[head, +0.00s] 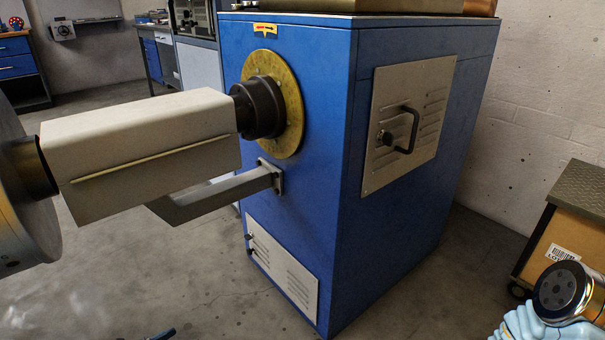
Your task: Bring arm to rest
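Neither of my grippers can be made out in the head view. At the bottom right corner is a rounded part with a dark, shiny round end and a pale blue ribbed cover; it may be a link of my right arm, but I cannot be sure. No gripper fingers show on it. The blue balancing machine cabinet (340,110) stands in the middle. A brass disc (290,105) with a dark hub (258,107) is on its left face. A pale boxy housing (140,150) runs left from the hub to a large grey round part (25,200), cut off by the picture edge.
A grey bracket arm (215,197) juts from the cabinet under the housing. A vented panel with a black handle (405,135) is on its right side. A wooden crate with a dark lid (570,225) stands at the right. Bare concrete floor (160,285) lies in front.

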